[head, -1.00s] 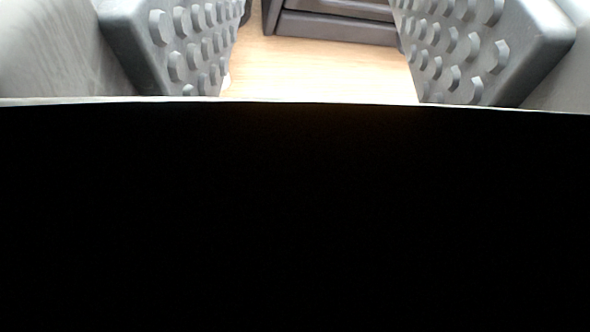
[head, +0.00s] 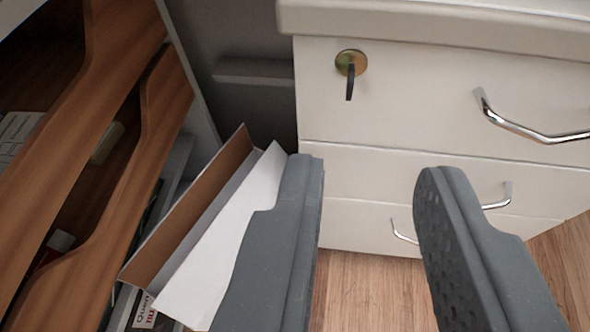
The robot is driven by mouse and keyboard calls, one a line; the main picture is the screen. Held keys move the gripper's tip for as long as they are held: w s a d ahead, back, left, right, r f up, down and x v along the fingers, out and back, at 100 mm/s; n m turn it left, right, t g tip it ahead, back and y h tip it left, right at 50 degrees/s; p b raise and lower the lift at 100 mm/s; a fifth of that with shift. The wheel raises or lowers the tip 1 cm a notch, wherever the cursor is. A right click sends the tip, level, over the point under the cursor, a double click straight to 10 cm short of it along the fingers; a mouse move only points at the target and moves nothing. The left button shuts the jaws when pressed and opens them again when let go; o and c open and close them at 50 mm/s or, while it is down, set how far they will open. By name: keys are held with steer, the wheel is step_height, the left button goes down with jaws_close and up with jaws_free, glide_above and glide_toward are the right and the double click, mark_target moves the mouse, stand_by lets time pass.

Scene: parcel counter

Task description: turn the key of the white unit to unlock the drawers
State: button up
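The white unit (head: 430,95) stands at the upper right, with three drawers and chrome handles. Its key (head: 349,80) hangs down from a round brass lock (head: 353,61) at the upper left of the top drawer. My gripper (head: 370,172) is open, with its two grey fingers apart and nothing between them. In the picture the fingertips lie below the key and in front of the lower drawers. The gripper is apart from the key. The right finger covers part of the lower drawers and a handle.
At left is a wooden shelf unit (head: 110,45) with curved dividers and papers inside. An open carton with a white flap (head: 215,240) is close beside my left finger. Wooden floor (head: 365,290) shows below the drawers. A dark grey panel (head: 230,40) is behind the gap.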

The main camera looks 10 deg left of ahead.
mark_target(352, 84)
steer(key=b+x, duration=0.1)
steer(key=x, duration=0.3)
steer(key=b+x, duration=0.1)
steer(key=x, duration=0.4)
steer(key=b+x, duration=0.2)
steer(key=x, duration=0.2)
steer(key=shift+w+a+f, duration=0.1)
steer(key=shift+f, duration=0.35)
